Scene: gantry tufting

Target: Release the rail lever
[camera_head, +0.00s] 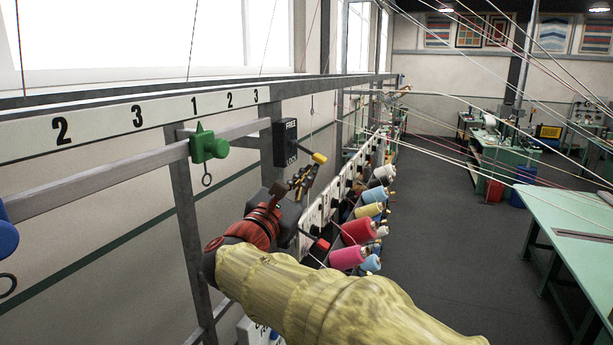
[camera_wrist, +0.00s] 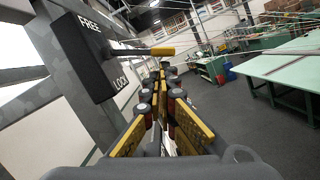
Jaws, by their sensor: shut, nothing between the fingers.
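The rail lever's black box (camera_head: 286,143) is fixed to the frame post, marked FREE at the top and LOCK at the bottom. It also shows in the wrist view (camera_wrist: 84,58). The lever sticks out of the box between the two words and ends in a yellow handle (camera_head: 319,158), seen close in the wrist view (camera_wrist: 163,51). I cannot tell exactly which mark it stands at. My gripper (camera_head: 306,172) is just below and beside the handle, apparently clear of it. Its fingers (camera_wrist: 163,75) are shut with nothing between them.
A green clamp (camera_head: 207,146) with a ring hangs on the rail left of the box, under a numbered strip (camera_head: 136,117). Several yarn cones (camera_head: 357,231) line the frame beyond my arm. A green table (camera_head: 570,215) stands right. The floor between is clear.

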